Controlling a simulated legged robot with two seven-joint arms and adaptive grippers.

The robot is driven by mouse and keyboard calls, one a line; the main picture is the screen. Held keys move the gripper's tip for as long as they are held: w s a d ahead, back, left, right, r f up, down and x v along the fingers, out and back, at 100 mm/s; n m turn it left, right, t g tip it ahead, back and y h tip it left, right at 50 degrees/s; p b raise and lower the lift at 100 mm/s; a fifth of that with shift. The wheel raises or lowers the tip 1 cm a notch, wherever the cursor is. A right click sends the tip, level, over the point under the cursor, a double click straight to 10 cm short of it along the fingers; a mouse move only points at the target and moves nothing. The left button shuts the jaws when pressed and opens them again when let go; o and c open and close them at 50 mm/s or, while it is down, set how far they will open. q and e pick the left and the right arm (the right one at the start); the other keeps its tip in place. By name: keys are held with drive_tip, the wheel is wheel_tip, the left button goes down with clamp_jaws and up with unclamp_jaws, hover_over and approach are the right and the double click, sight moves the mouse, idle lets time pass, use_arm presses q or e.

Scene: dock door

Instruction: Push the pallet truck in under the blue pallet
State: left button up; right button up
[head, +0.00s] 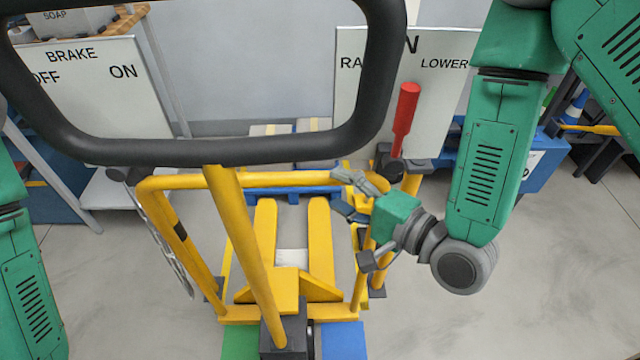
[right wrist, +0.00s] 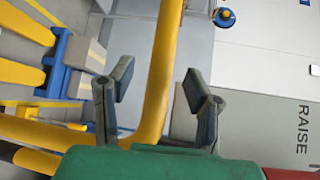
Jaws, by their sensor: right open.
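The yellow pallet truck stands in front of me in the head view, its two forks (head: 320,245) pointing away. Its black loop handle (head: 250,150) is close to my camera, on a yellow tiller. The blue pallet (head: 295,192) lies beyond the fork tips, with cartons (head: 270,130) on it. I cannot tell whether the tips have entered it. My right gripper (head: 352,196) is open at the right side of the truck's yellow push frame (head: 250,180). In the right wrist view a yellow bar (right wrist: 162,75) runs between the open fingers (right wrist: 158,82). My left gripper is out of view.
A BRAKE OFF/ON board (head: 95,90) stands at the left, a RAISE/LOWER board (head: 440,80) at the right. A red lever (head: 405,110) rises by the right frame post. Blue bins (head: 545,165) are at the right. The floor at right front is clear.

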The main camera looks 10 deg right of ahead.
sight(329, 184)
drive_tip(key=x, duration=0.5)
clamp_jaws()
